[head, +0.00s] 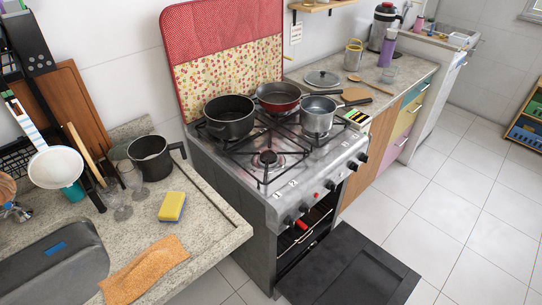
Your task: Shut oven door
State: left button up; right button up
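The oven door (352,266) is a dark flat panel, swung down and open at the foot of the stove, low over the tiled floor. The stove (222,176) is steel-topped with dark sides. Its oven cavity (308,238) is open and shows wire racks inside. A row of knobs, some black and some red, runs along the stove's front edge above the opening. Neither of my grippers is in view.
Pots and a red pan (278,97) stand on the stove top. The left counter (205,230) holds a dark pot, glasses, a yellow sponge (172,206) and an orange cloth (145,270). Drawers (403,112) line the right. The tiled floor (440,195) right of the door is clear.

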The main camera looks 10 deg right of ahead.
aim_at(347, 266)
jog(key=i+j+z, duration=0.1)
jog(key=i+z, duration=0.2)
jog(key=i, duration=0.3)
jog(key=k+l+u, duration=0.2)
jog(key=k+l, duration=0.35)
jog(key=k+l+u, duration=0.15)
jog(key=k+l, duration=0.25)
jog(key=k, duration=0.2)
